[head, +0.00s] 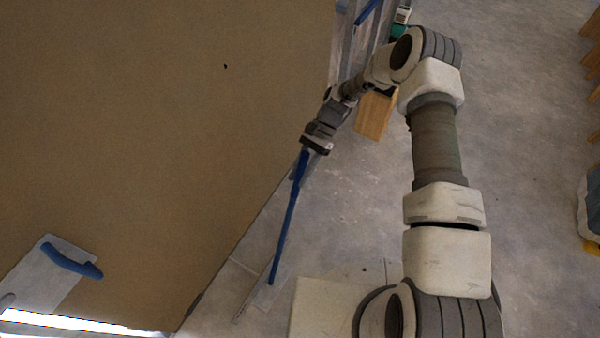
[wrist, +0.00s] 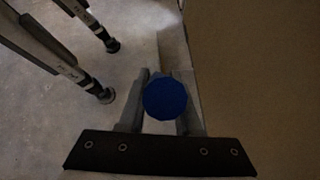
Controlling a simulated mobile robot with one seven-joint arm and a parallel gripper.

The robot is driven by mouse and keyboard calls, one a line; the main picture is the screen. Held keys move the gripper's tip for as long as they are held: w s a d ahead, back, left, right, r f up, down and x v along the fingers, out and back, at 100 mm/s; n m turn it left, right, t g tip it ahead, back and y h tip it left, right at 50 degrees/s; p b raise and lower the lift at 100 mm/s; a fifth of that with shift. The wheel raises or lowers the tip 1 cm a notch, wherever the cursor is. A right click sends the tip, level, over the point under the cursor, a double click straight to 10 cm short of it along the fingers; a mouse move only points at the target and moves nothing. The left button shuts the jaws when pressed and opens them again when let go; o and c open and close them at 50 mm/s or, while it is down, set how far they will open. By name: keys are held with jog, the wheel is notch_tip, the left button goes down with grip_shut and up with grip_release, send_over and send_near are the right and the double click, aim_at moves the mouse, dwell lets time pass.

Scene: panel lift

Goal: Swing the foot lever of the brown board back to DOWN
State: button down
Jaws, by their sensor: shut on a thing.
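The brown board (head: 165,120) fills the left of the head view and the right side of the wrist view (wrist: 260,70). A long blue lever (head: 286,225) stands beside the board's lower right edge, its low end near a grey metal foot on the floor. My gripper (head: 305,156) is at the lever's upper end. In the wrist view the lever's round blue end (wrist: 165,97) sits between my two fingers (wrist: 162,112), which are shut on it. The lever's pivot and any DOWN marking cannot be made out.
A grey plate with a blue handle (head: 70,261) lies over the board's lower left. A wooden block (head: 375,115) stands behind my forearm. Metal legs (wrist: 70,70) stand left of my gripper in the wrist view.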

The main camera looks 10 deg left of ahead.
jog(key=shift+w+d+f, duration=0.3)
jog(key=shift+w, duration=0.3)
jog(key=c, duration=0.6)
grip_release()
jog(key=shift+s, duration=0.1)
jog(key=shift+w+r, duration=0.2)
jog(key=shift+r, duration=0.05)
jog(key=p+v, duration=0.2)
jog(key=v, duration=1.5)
jog(key=shift+f, duration=0.1)
